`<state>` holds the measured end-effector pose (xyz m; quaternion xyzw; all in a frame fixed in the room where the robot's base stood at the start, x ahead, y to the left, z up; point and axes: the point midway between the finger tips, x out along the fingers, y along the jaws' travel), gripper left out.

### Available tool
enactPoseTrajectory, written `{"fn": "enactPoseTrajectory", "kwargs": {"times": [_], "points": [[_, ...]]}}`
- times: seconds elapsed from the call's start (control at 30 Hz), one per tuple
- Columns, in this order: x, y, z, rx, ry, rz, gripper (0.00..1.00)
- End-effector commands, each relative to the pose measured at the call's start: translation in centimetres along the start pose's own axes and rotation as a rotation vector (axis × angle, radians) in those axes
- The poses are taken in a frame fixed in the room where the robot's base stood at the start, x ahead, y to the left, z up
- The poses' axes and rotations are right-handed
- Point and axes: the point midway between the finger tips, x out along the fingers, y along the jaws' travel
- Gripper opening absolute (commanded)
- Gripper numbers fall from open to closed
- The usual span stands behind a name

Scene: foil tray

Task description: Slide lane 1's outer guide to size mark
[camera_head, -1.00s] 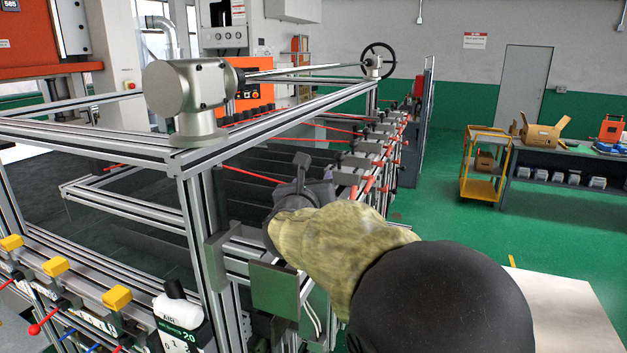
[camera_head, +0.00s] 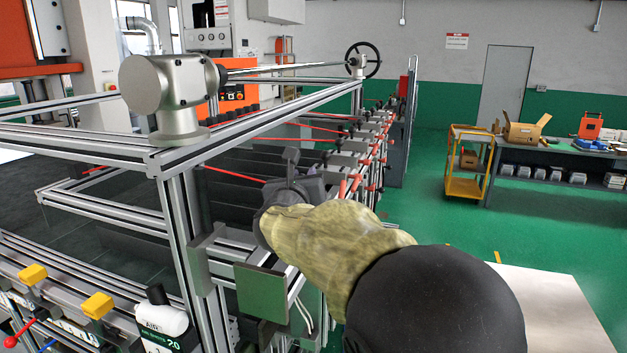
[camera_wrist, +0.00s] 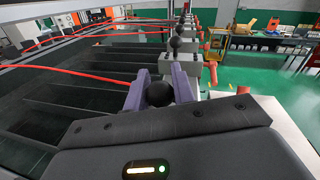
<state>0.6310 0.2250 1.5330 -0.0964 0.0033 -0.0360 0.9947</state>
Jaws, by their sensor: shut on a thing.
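My gripper (camera_wrist: 160,92) is shut on a black ball knob (camera_wrist: 159,94), which sits between its two purple fingers in the wrist view. In the head view my gripper (camera_head: 296,182) is at the right side of the aluminium frame, partly hidden behind my own arm. A red guide strip (camera_wrist: 80,74) runs from the left toward the gripped knob, across dark lanes (camera_wrist: 75,95). It also shows in the head view (camera_head: 232,174). The clamp under the knob is mostly hidden by my gripper. I cannot make out a size mark.
More black knobs and clamps (camera_wrist: 178,43) stand in a row beyond my gripper, with red levers (camera_wrist: 211,73) on their right. An aluminium post (camera_head: 185,230) and a green panel (camera_head: 262,293) stand close to my arm. Green floor at the right is open up to a yellow cart (camera_head: 468,160).

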Motion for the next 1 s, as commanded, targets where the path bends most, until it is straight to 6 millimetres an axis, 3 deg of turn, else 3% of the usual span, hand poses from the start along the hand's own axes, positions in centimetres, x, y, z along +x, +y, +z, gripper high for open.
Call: {"fn": "enactPoseTrajectory", "kwargs": {"times": [0.3, 0.33, 0.4, 0.43, 0.77, 1.0], "points": [[0.0, 0.1, 0.1, 0.001, -0.001, 0.003, 0.00], [0.0, 0.1, 0.1, 0.001, -0.001, 0.003, 0.31], [0.0, 0.1, 0.1, 0.001, -0.001, 0.002, 0.45], [0.0, 0.1, 0.1, 0.001, -0.001, 0.002, 0.46], [-0.2, 0.0, 0.0, 0.001, 0.000, 0.001, 0.46], [-2.8, 0.1, -0.2, 0.004, -0.001, 0.004, 0.46]]}}
